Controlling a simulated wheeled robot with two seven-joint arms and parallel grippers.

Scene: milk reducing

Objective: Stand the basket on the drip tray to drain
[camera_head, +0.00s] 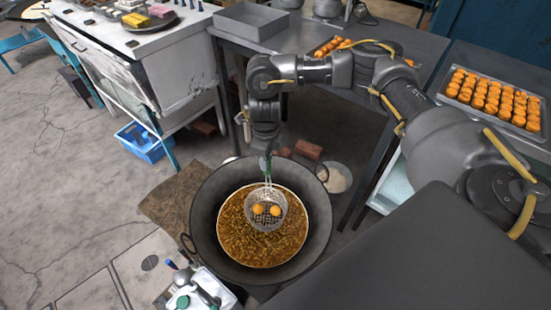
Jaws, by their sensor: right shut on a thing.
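The wire basket (266,222) holds two orange balls and is over or in the bubbling brown contents of a large dark wok (205,215). I cannot tell how deep it sits. My right gripper (266,160) points down above the wok, shut on the basket's upright handle. My left gripper is not in view.
A second tray (490,101) full of orange balls is on the right table. A white cabinet (160,60) stands at upper left. A white container with tools (200,290) is below the wok. Bricks (308,149) and a pale bowl (336,178) lie beside the wok.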

